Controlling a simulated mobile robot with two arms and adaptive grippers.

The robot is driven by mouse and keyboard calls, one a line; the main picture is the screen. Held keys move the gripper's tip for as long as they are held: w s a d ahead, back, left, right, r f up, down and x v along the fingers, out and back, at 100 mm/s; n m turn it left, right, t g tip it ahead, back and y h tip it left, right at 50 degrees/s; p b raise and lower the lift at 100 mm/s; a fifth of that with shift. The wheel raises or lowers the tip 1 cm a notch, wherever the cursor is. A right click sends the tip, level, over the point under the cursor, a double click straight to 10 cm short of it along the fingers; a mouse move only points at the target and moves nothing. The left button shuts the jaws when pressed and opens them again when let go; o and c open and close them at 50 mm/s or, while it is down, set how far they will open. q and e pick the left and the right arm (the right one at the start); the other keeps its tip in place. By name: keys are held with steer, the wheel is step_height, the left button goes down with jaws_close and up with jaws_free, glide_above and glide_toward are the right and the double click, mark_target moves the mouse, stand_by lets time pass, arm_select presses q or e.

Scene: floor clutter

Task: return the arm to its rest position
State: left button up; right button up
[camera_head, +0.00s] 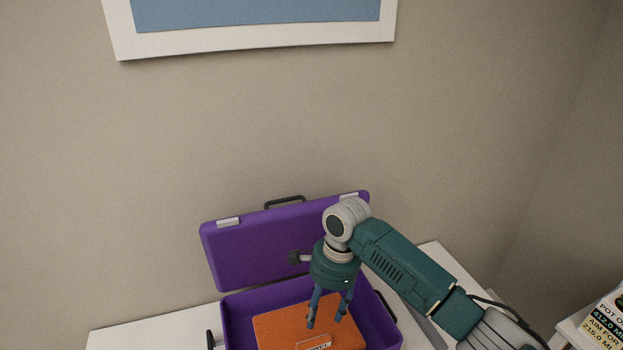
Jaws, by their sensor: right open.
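My right arm comes in from the lower right. Its gripper (325,322) points down over the open purple case (238,312), with its two fingers apart and nothing visible between them. An orange, flat, box-like thing (278,322) with a partly cut-off label lies inside the case, below the fingers. I cannot tell whether the fingertips touch it. My left gripper is not in view.
The case's lid (255,250) stands raised behind it, near the wall. The case sits on a white surface (130,338). A printed box (606,322) stands at the lower right. A framed picture (255,45) hangs above.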

steer(key=s+a+f+n+t+y, duration=0.1)
steer(key=s+f+n, duration=0.35)
steer(key=s, duration=0.25)
steer(key=s+f+n+t+y, duration=0.1)
steer(key=s+f+n, duration=0.35)
steer(key=s, duration=0.25)
steer(key=s+d+r+n+t+h, duration=0.3)
steer(key=s+d+n, duration=0.4)
steer(key=s+d, duration=0.95)
step_height(320, 180, down, 32)
steer(key=d+g+b, duration=0.1)
steer(key=g+b, duration=0.1)
steer(key=b, duration=0.2)
steer(key=s+d+f+g+b, duration=0.1)
steer(key=s+d+f+b, duration=0.2)
steer(key=s+f, duration=1.4)
steer(key=shift+f+n+g+h, duration=0.3)
steer(key=shift+f+n+h, duration=0.1)
steer(key=shift+f, duration=0.4)
